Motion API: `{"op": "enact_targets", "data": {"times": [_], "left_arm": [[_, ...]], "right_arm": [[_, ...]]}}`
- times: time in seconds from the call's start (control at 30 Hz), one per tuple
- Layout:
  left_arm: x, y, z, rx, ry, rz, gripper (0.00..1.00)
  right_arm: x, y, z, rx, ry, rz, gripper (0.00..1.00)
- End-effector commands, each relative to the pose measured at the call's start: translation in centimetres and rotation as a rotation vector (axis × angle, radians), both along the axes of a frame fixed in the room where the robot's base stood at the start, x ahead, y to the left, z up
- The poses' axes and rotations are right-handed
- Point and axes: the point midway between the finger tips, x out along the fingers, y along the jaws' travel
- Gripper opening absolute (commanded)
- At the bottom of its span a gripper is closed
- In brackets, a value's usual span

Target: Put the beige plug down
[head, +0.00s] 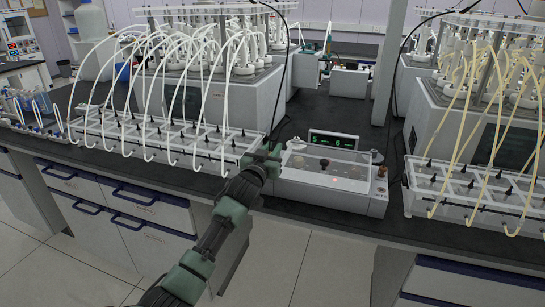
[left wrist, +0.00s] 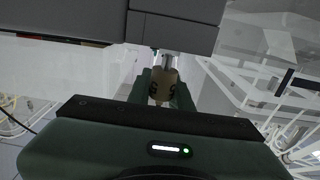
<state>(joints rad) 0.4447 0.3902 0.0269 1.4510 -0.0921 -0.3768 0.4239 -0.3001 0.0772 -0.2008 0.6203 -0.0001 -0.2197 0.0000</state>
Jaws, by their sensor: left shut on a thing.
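In the left wrist view a beige plug (left wrist: 162,86) with dark markings sits between the two green fingers of my left gripper (left wrist: 162,92), which is shut on it. Its pale narrow end points away from the gripper, close to a grey block (left wrist: 175,30); I cannot tell whether they touch. In the head view my left gripper (head: 266,158) is above the bench, at the left end of a white device (head: 330,192) with a clear lid. The plug is hidden there. My right gripper is not in view.
A clear rack (head: 165,140) with white tubes stands left of the device. Another rack (head: 460,190) with yellowish tubes is to the right. A small brown object (head: 381,173) is at the device's right end. A black display (head: 333,140) stands behind. The bench's front edge is near.

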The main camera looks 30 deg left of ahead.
Motion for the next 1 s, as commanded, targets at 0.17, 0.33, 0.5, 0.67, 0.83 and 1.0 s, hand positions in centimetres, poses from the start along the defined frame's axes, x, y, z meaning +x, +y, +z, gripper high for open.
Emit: {"op": "enact_targets", "data": {"times": [0.17, 0.33, 0.5, 0.67, 0.83, 1.0], "left_arm": [[0.0, 0.0, -2.3, -0.002, 0.003, 0.000, 0.00], [0.0, 0.0, -2.5, 0.000, 0.000, 0.000, 0.00], [0.0, 0.0, -2.5, 0.000, 0.001, 0.000, 0.42], [0.0, 0.0, -2.5, 0.000, 0.001, 0.000, 0.42], [0.0, 0.0, -3.2, 0.002, 0.001, -0.001, 0.42], [-2.6, -0.7, -3.0, 0.000, 0.001, -0.001, 0.42]], "right_arm": [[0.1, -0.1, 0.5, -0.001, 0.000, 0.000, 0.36], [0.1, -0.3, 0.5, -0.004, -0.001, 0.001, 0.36], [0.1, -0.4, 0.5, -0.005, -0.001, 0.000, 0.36], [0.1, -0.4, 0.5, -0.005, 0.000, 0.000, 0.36], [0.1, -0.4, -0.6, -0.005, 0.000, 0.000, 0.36], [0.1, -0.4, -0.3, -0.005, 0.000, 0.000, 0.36]]}}
